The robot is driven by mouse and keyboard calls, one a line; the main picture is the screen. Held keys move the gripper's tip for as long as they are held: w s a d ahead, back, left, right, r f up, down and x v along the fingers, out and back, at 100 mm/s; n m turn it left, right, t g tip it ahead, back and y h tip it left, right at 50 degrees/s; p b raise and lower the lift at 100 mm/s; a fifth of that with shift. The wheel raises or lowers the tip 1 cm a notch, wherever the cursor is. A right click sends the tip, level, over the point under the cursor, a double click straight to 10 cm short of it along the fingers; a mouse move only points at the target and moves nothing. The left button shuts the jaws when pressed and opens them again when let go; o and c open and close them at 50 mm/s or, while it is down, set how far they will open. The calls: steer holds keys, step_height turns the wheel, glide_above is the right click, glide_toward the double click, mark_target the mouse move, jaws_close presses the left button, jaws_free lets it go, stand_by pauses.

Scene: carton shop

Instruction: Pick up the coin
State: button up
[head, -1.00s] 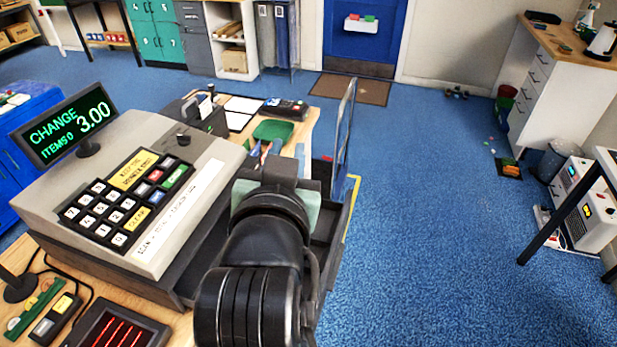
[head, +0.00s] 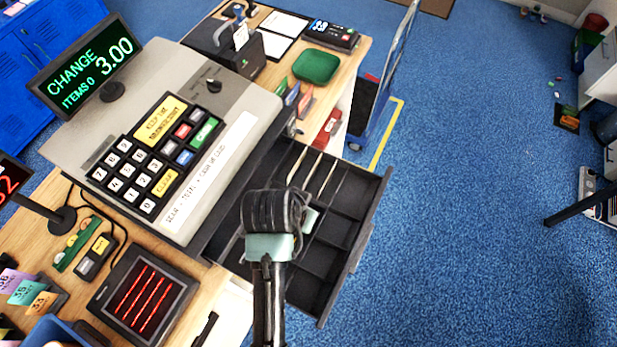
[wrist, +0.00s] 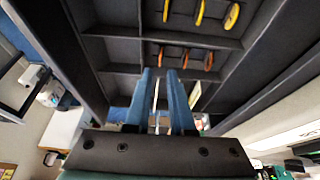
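Several coins show in the wrist view, in compartments of the open dark cash drawer (head: 345,215). I cannot tell which coin is meant. My gripper (wrist: 160,73) has its two blue fingers apart, with no coin visible between them. The fingertips appear just below the orange-red row in the picture; their distance from the coins is unclear. In the head view my arm hangs over the drawer and hides its left part and the fingers.
The cash register (head: 165,120), its display reading CHANGE 3.00, stands left of the drawer on the wooden counter. A green tray (head: 316,66) and a card terminal (head: 334,35) lie behind. A blue-framed trolley (head: 385,85) stands beyond the drawer.

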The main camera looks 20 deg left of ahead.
steer(key=shift+p+x, duration=0.7)
steer(key=shift+x, duration=1.9)
jaws_close()
